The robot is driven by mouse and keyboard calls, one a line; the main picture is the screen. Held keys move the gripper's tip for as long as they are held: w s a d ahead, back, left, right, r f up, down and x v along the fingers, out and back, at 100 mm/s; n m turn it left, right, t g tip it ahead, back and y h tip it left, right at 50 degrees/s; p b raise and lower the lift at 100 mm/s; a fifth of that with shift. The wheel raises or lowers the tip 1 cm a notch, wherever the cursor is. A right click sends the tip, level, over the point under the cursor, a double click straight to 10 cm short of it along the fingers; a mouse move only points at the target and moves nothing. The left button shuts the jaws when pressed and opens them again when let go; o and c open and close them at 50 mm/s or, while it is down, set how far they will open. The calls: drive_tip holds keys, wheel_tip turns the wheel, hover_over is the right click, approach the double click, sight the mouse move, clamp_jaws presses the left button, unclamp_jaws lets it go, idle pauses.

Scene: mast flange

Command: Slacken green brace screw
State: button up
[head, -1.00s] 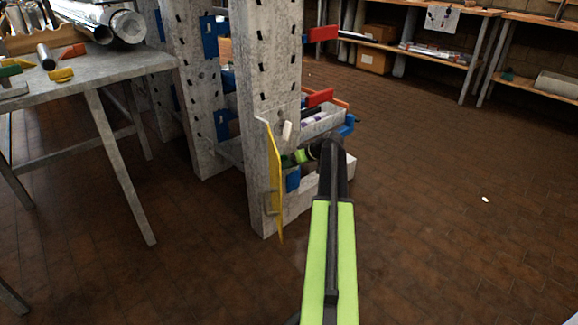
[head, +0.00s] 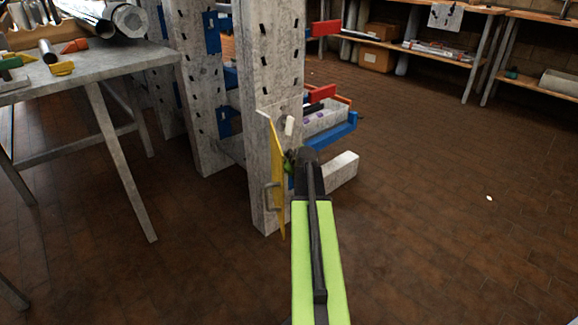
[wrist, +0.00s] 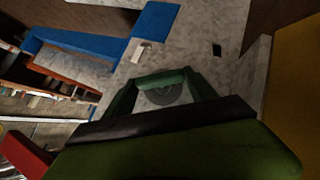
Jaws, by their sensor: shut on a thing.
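My gripper (head: 289,164) is at the front face of the grey post (head: 270,75), low down, just right of a yellow plate. In the wrist view its dark green jaws (wrist: 162,88) frame a grey round disc with rings (wrist: 166,94), which looks like the head of the brace screw. The jaws are shut on it. The screw's shaft and the contact points are hidden. In the head view my dark wrist and lime arm cover most of this spot, and only a little green shows there.
The yellow plate (head: 276,178) with a grey handle stands close left of my gripper. A small white peg (head: 289,125) juts from the post above it. A blue-edged tray (head: 333,131) is at right. A workbench (head: 100,72) stands left. The floor at right is open.

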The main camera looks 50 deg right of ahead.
drive_tip(key=shift+w+a+h, duration=0.2)
drive_tip(key=shift+h, duration=0.2)
drive_tip(key=o, duration=1.4)
drive_tip(key=shift+c, duration=0.2)
drive_tip(key=shift+s, duration=0.1)
drive_tip(key=shift+d, duration=0.1)
drive_tip(key=shift+r, duration=0.1)
